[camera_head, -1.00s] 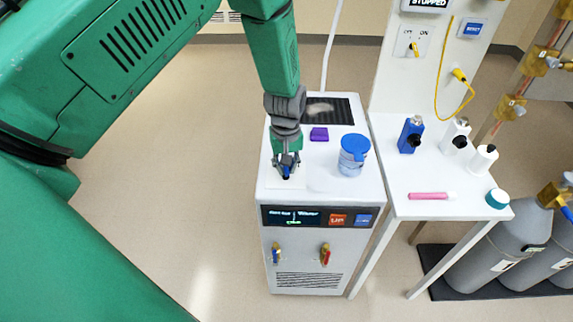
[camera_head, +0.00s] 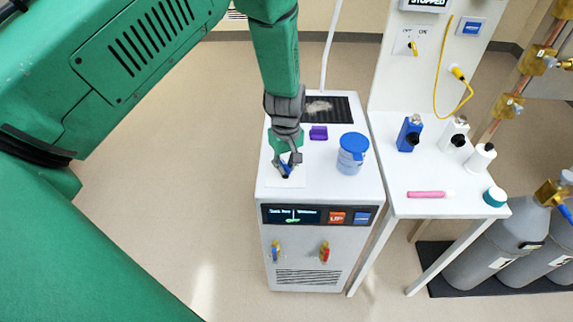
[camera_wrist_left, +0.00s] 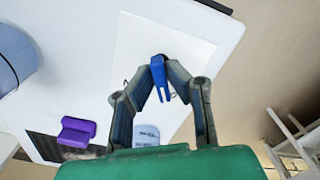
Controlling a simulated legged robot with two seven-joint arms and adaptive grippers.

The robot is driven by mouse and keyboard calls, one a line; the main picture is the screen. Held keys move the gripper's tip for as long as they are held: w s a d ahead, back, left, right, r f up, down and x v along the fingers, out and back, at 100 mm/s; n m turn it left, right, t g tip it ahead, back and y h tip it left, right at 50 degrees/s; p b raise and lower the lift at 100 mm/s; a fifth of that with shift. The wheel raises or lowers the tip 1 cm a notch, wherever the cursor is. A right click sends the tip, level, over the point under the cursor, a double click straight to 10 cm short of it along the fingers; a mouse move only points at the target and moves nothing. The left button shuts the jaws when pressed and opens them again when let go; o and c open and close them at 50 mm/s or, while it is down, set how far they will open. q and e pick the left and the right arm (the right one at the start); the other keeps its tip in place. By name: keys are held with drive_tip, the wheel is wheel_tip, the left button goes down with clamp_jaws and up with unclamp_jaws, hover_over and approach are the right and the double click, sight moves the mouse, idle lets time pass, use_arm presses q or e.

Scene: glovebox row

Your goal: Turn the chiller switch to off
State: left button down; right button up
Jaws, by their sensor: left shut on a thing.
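The chiller (camera_head: 310,238) is a white cabinet in the middle of the head view, with a dark display strip on its front. On its top, a small blue switch handle (camera_wrist_left: 158,76) stands on a white plate (camera_wrist_left: 150,45). My left gripper (camera_head: 286,164) reaches down from above and is shut on this handle, with one fingertip on each side. The gripper also shows in the wrist view (camera_wrist_left: 161,68). The off and on marks around the handle cannot be read. My right gripper is not in view.
A blue-lidded jar (camera_head: 352,157) and a purple block (camera_head: 318,132) stand on the chiller top near the gripper. A white table (camera_head: 440,170) with bottles and a pink marker (camera_head: 427,194) is at right. A panel above has a yellow OFF/ON knob (camera_head: 414,48).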

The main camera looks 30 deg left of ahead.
sight(287, 166)
use_arm(q)
drive_tip(key=c, duration=1.6)
unclamp_jaws()
drive_tip(key=shift+w, duration=0.1)
drive_tip(key=shift+r, duration=0.35)
wheel_tip(287, 166, up, 11)
drive_tip(key=shift+r, duration=0.1)
